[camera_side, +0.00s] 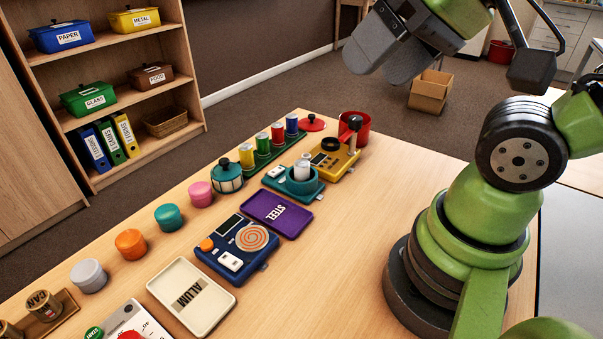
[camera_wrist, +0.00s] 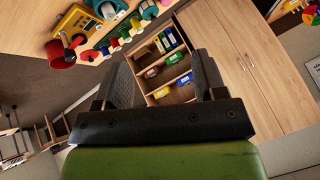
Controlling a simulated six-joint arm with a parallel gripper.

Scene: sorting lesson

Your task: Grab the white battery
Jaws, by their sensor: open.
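The white battery (camera_side: 301,168) looks to be the white cylinder standing upright in a teal round holder (camera_side: 304,186) on the table. In the wrist view, the white cylinder (camera_wrist: 108,10) shows near the top edge, small and tilted by the camera angle. My gripper (camera_side: 382,62) is high above the far right of the table, well apart from the white cylinder. In the wrist view my gripper (camera_wrist: 165,72) has its two fingers spread with nothing between them; the shelf shows through the gap.
A green rack (camera_side: 270,155) holds yellow, green, red and blue cylinders behind the teal holder. A yellow device (camera_side: 335,160) and red pot (camera_side: 355,124) stand to its right. A purple STEEL tray (camera_side: 277,213) and blue device (camera_side: 236,246) lie nearer. The table's right part is clear.

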